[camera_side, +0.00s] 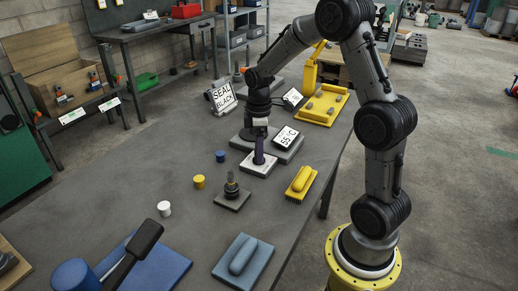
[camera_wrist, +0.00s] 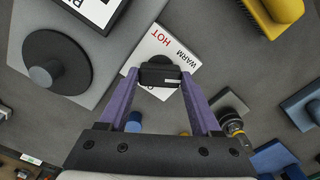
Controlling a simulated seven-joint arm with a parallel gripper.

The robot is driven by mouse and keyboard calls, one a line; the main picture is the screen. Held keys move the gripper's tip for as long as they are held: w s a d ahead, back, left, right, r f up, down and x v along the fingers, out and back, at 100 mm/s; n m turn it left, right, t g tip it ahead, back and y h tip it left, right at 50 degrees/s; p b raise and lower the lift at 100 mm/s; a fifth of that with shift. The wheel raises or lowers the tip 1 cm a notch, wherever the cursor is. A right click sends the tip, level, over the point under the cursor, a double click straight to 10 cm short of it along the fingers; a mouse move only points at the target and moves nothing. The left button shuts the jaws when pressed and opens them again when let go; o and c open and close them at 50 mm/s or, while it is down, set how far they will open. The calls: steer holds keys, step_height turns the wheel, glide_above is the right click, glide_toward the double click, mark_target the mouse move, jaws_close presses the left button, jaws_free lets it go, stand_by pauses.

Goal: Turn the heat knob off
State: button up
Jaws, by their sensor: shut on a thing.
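The heat knob (camera_wrist: 160,74) is a black knob on a white plate (camera_wrist: 178,42) marked HOT in red and WARM in black. Another marking on the plate is mostly hidden behind the knob. My gripper (camera_wrist: 162,78) has purple fingers, one on each side of the knob, shut on it. In the side view my gripper (camera_side: 258,158) points down onto the white plate (camera_side: 257,168), hiding most of the knob. Which marking the knob points at I cannot tell.
A yellow brush (camera_side: 301,180), a dark fitting on a square base (camera_side: 232,190), and blue (camera_side: 220,156), yellow (camera_side: 199,182) and white (camera_side: 164,208) cylinders stand nearby. Bare bench lies to the left.

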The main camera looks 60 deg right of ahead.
steer(key=m, duration=1.2)
steer(key=shift+r+m, duration=0.1)
steer(key=shift+m, duration=0.2)
steer(key=m, duration=1.1)
steer(key=shift+m, duration=0.3)
steer(key=o, duration=1.4)
step_height(320, 180, up, 14)
steer(key=shift+f, duration=0.1)
